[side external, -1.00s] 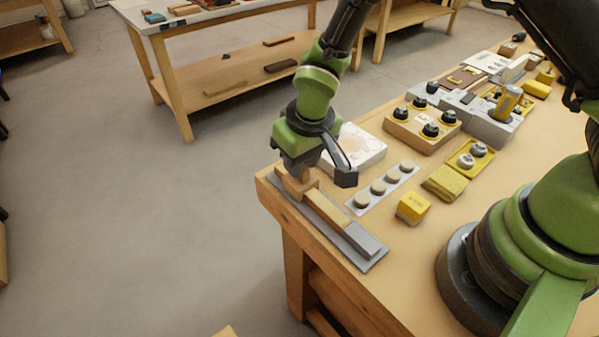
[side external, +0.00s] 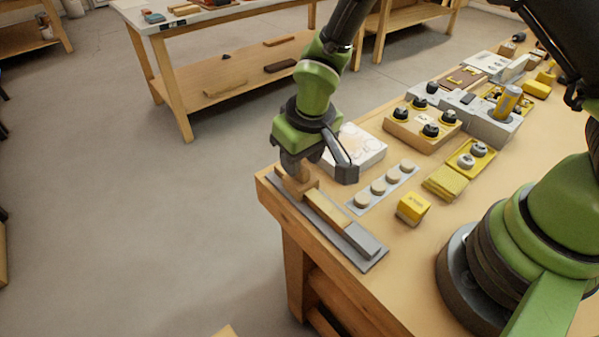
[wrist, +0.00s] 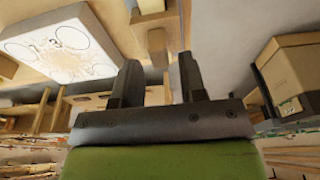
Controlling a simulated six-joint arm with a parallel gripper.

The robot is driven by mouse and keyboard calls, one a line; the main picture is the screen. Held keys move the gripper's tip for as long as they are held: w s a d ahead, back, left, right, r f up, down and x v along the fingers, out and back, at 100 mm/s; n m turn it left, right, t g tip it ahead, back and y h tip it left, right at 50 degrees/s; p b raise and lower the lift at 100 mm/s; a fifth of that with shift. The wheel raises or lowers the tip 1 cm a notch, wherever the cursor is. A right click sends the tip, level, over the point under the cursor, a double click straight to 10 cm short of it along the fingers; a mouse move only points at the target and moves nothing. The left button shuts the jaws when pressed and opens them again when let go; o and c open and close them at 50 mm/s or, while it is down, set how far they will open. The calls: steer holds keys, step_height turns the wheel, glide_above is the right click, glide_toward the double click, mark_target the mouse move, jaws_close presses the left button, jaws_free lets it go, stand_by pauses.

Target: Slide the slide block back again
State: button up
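The slide block (side external: 298,185) is a light wooden piece with an upright knob, at the far left end of its grey slide track (side external: 372,262). A long wooden strip (side external: 328,208) lies along the middle of the track. My gripper (side external: 300,164) is just above the slide block and partly hides its knob. In the wrist view my gripper (wrist: 158,72) has its two dark fingers apart. The wooden knob (wrist: 157,46) shows in the gap beyond the fingertips, and I see no finger touching it.
A white box with round markings (side external: 358,148) stands close behind my gripper. A strip of round pale buttons (side external: 378,188) and a yellow block (side external: 412,208) lie to the right of the track. The bench's edge runs close along the track's left side.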

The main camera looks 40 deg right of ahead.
step_height(320, 180, up, 11)
stand_by(1.0)
steer(key=s+d+r+m+t+y, duration=0.1)
steer(key=s+d+r, duration=0.25)
steer(key=r, duration=0.25)
steer(key=s+d+r+m+t, duration=0.1)
steer(key=s+d+r, duration=0.2)
steer(key=s+r, duration=0.2)
steer(key=s+d+r+m+t+y, duration=0.1)
steer(key=s+r+m+t, duration=0.1)
steer(key=s, duration=0.8)
steer(key=shift+d+r+t, duration=0.25)
steer(key=shift+d+t, duration=0.05)
steer(key=shift+t, duration=0.2)
steer(key=shift+o, duration=0.4)
